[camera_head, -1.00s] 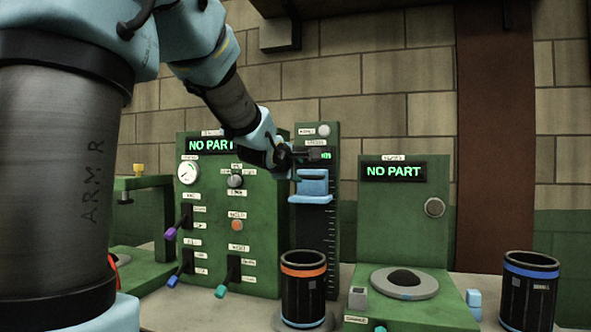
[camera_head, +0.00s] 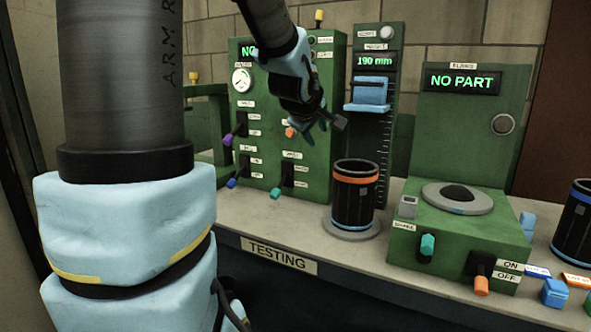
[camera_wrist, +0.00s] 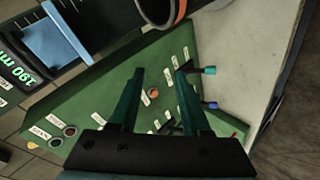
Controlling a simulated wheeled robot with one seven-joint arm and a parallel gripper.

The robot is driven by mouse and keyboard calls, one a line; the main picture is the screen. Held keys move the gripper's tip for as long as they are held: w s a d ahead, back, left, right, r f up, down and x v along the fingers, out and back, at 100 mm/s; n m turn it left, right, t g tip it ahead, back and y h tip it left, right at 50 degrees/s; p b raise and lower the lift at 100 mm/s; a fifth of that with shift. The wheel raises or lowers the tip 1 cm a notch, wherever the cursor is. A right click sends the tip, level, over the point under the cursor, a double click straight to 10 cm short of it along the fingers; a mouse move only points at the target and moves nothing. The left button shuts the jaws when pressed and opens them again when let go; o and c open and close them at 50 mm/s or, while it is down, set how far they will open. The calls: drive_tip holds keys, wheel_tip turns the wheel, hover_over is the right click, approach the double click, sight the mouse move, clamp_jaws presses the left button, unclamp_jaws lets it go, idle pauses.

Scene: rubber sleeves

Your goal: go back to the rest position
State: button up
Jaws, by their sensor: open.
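My gripper (camera_head: 328,122) is open and empty in the head view. It hangs in front of the green panel (camera_head: 325,70), left of the height gauge (camera_head: 392,105) with its blue slider (camera_head: 368,92). In the wrist view my gripper's two dark fingers (camera_wrist: 157,85) are apart with nothing between them, pointing over the panel's labels and levers. The gauge display (camera_head: 375,61) reads 190 mm. A black sleeve with an orange band (camera_head: 354,195) stands upright on a round grey base, below and right of my gripper, apart from it.
A green machine (camera_head: 470,100) reading NO PART stands right, with a grey disc (camera_head: 458,197) and levers in front. A black sleeve with a blue band (camera_head: 574,225) stands at the right edge. The bench front bears a TESTING sign (camera_head: 279,254).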

drive_tip(key=s+a+f+m+g+y, duration=0.1)
drive_tip(key=s+a+f+m+g, duration=0.3)
drive_tip(key=s+f, duration=0.5)
drive_tip(key=s+a+f+m+g+y, duration=0.2)
drive_tip(key=s+a+f+m+g, duration=0.2)
drive_tip(key=s+a+f, duration=0.4)
drive_tip(key=s+f+m, duration=0.1)
drive_tip(key=s+f, duration=0.1)
drive_tip(key=s, duration=0.1)
drive_tip(key=shift+s+a+m+g, duration=0.25)
drive_tip(key=shift+a+m+g, duration=0.05)
drive_tip(key=shift+g, duration=0.1)
